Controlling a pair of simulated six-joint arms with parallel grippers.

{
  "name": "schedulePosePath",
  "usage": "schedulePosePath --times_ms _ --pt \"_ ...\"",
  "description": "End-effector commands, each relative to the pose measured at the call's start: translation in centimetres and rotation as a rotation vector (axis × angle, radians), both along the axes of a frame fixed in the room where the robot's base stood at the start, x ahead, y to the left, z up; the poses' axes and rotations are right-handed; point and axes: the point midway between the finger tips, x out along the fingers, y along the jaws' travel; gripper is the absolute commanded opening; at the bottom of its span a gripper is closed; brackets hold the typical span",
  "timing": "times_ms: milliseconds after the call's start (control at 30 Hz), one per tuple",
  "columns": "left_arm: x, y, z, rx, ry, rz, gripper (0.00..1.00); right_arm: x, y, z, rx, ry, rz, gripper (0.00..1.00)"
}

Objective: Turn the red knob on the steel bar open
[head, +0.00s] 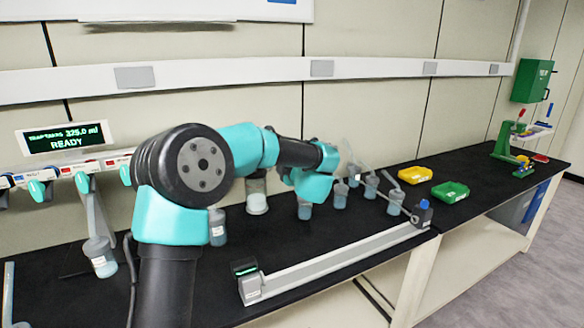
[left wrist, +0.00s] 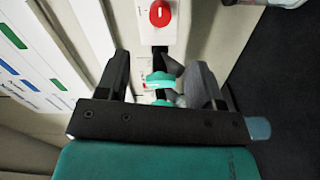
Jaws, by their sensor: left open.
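In the left wrist view a round red knob (left wrist: 160,13) sits on a pale plate (left wrist: 172,34) at the top edge. It lies beyond my left gripper (left wrist: 160,66), which is open with its two dark fingers apart. A teal valve part (left wrist: 160,80) with dark ends shows in the gap between the fingers; I cannot tell whether it touches them. In the head view the steel bar (head: 62,172) at the left carries several teal valves and small red and blue marks. My arm hides the bar's right part, and the left fingers are not clear there. My right gripper is not in view.
A display (head: 66,138) reads READY above the bar. Several flasks, one at the front left (head: 100,258), stand on the black bench. A long pale rail (head: 335,262) runs along its front. Yellow (head: 414,175) and green (head: 450,191) trays lie to the right.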

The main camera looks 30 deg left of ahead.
Motion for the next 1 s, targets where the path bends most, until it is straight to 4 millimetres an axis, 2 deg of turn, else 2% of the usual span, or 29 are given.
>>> schedulePosePath --times_ms 100,300,867,1000 --pt "-1.4 -1.9 0.0 0.0 0.0 -0.002 0.61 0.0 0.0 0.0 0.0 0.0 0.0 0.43" --pt "-2.9 -3.8 0.0 0.001 0.0 -0.002 0.61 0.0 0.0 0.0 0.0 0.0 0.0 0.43" --pt "-3.2 -4.2 0.0 0.0 0.0 0.0 0.61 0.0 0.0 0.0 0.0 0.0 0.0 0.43" --pt "-2.9 -4.6 -0.8 0.022 0.024 -0.03 0.61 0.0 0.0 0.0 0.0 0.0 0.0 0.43"
